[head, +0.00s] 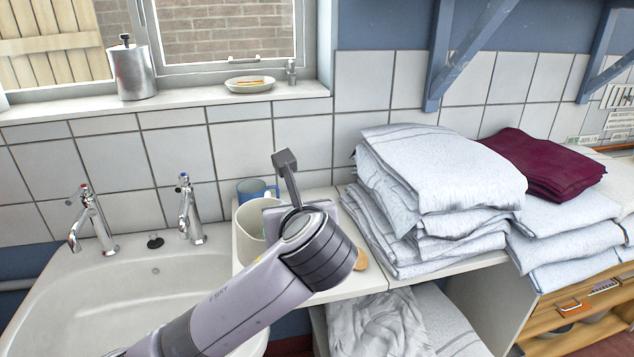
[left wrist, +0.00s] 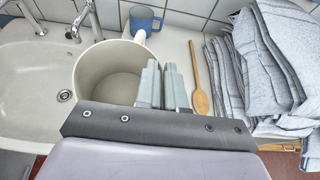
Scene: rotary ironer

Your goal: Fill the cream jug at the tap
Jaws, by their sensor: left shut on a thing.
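The cream jug (head: 245,237) stands upright on the white counter to the right of the sink, partly hidden by my left arm. In the left wrist view the jug (left wrist: 100,75) shows from above, its inside pale with no water that I can make out. Two chrome taps stand behind the sink (head: 60,290): a red-marked tap (head: 88,220) at left and a blue-marked tap (head: 189,212) nearer the jug. My right gripper is out of view.
A blue mug (head: 252,188) stands just behind the jug. A wooden spoon (left wrist: 198,92) lies right of my left gripper. Folded pale towels (head: 435,175) are stacked further right, with a maroon cloth (head: 550,160) on another pile. The sink basin is clear.

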